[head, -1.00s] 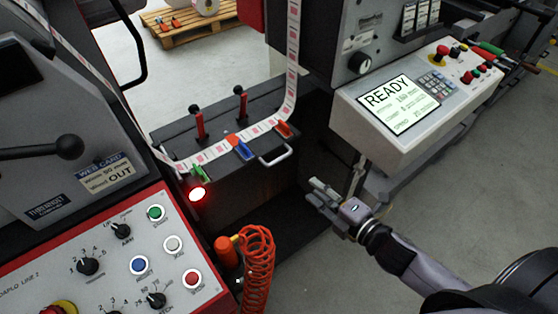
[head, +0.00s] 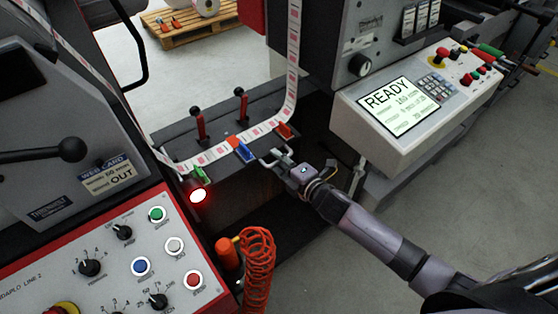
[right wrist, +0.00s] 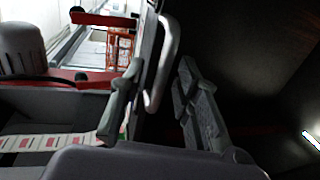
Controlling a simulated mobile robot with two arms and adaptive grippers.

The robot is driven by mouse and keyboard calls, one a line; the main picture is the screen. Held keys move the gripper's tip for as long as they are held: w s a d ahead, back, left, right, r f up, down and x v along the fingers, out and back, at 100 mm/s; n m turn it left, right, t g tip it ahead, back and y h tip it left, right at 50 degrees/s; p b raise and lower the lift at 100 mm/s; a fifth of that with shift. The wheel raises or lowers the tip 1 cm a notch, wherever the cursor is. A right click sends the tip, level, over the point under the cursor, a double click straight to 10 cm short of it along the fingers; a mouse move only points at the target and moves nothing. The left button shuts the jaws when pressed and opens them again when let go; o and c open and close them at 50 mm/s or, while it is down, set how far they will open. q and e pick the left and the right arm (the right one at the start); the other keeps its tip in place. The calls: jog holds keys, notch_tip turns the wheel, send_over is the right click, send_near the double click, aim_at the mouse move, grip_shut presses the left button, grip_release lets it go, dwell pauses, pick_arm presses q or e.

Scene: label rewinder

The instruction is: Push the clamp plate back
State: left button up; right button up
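The pale metal handle (right wrist: 173,45) is a bent bar on the front edge of the dark table (head: 215,140) that the label web crosses. I cannot clearly tell the clamp plate from the dark table around it. My right gripper (head: 275,157) is at this handle, coming from the right, and hides much of it in the head view. In the right wrist view its fingers (right wrist: 160,75) are apart, with the handle bar between them. Whether a finger touches the bar I cannot tell. My left gripper is not in view.
Two red levers (head: 200,125) with black knobs stand on the table. Green, blue (head: 244,151) and orange clips sit along the label web (head: 215,153). A red lamp (head: 198,195) glows below. An orange coiled hose (head: 258,265) hangs in front. The console (head: 410,110) stands right.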

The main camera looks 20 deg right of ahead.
jog(key=shift+w, duration=0.1)
jog(key=shift+c, duration=0.4)
grip_shut()
jog(key=shift+f, duration=0.1)
dwell(0.4)
